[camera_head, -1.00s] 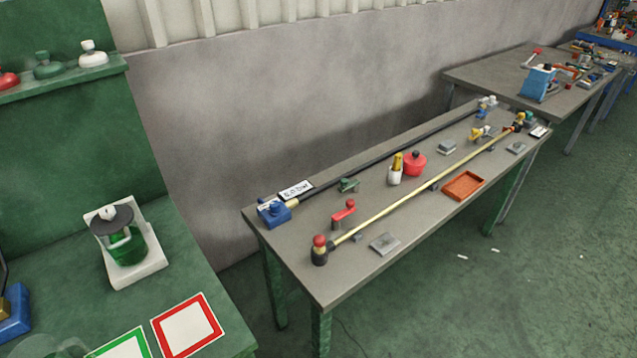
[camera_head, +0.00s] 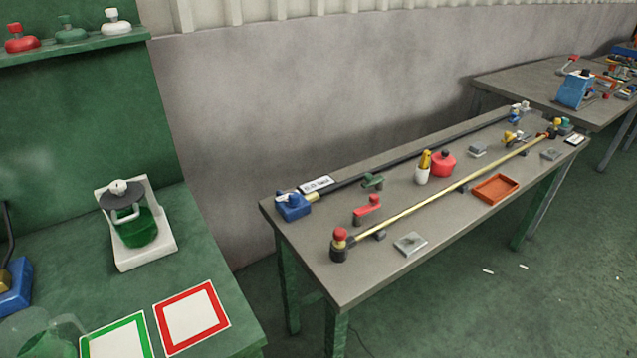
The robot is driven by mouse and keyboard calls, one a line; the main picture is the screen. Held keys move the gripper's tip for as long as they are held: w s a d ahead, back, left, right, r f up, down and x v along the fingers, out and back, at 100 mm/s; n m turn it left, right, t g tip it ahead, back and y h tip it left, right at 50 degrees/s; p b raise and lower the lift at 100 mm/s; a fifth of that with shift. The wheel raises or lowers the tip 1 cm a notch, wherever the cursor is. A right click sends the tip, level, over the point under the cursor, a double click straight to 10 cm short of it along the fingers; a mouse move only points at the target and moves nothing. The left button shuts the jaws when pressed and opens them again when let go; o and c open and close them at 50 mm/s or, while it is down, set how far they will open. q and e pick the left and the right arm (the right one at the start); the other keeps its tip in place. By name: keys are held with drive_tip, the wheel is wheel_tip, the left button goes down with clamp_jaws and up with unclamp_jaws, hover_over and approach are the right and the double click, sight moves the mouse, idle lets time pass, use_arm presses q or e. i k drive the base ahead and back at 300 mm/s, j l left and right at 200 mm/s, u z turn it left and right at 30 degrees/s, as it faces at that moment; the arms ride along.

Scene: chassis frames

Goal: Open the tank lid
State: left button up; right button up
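A green tank (camera_head: 136,229) stands on a white stand (camera_head: 157,251) on the green bench at the left. A dark round lid (camera_head: 121,202) with a white knob (camera_head: 119,187) sits at its top, and a pale handle shows at the front. The lid looks slightly tilted; I cannot tell whether it is fully seated. A red pot with a dark knob (camera_head: 443,164) also stands on the grey table to the right. I cannot tell which of these the task calls the tank. Neither of my grippers is in view.
The grey table (camera_head: 353,278) carries a long yellow rod (camera_head: 450,190), a black rod, an orange tray (camera_head: 494,201) and small parts. Red-framed (camera_head: 191,317) and green-framed (camera_head: 117,342) cards lie on the green bench. A shelf (camera_head: 75,48) holds red, green and white items. Open floor lies at right.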

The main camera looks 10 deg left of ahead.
sight(135, 191)
drive_tip(key=u, duration=1.35)
